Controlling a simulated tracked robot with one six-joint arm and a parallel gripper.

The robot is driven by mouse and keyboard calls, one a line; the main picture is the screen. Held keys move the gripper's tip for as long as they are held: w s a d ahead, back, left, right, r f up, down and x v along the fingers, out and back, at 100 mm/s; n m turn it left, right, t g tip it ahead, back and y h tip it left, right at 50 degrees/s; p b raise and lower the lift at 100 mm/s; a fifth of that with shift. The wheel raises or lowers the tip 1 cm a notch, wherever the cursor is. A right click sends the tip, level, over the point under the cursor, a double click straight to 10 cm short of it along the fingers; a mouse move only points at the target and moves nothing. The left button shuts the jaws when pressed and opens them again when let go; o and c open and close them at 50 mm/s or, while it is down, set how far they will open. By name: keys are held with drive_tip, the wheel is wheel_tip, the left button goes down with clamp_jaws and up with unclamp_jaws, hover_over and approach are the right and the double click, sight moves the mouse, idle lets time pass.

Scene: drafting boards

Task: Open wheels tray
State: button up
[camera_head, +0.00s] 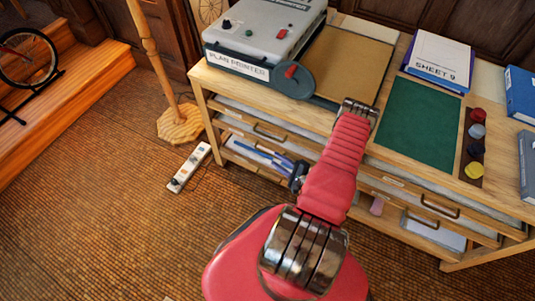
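The wooden desk (205,84) has several shallow trays in its front. A tray on the upper left has a dark handle (268,132). A tray on the upper right has another dark handle (439,206) and a small pale label (394,181), too small to read. I cannot tell which tray is the wheels tray. My red arm rises from the bottom middle and covers the middle of the desk front. A dark part at the arm's left side may be my gripper (298,177); its fingers cannot be made out and it appears apart from the handles.
On the desk are a plan printer (262,40), a green mat (420,122), a SHEET 9 binder (438,62) and a strip of coloured knobs (474,146). A power strip (189,168) and wooden stand (178,121) are left of the desk. Floor between is open.

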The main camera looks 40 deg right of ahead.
sight(268, 153)
drive_tip(key=shift+x, duration=3.6)
drive_tip(key=shift+c, duration=0.3)
clamp_jaws()
drive_tip(key=shift+a+f, duration=0.1)
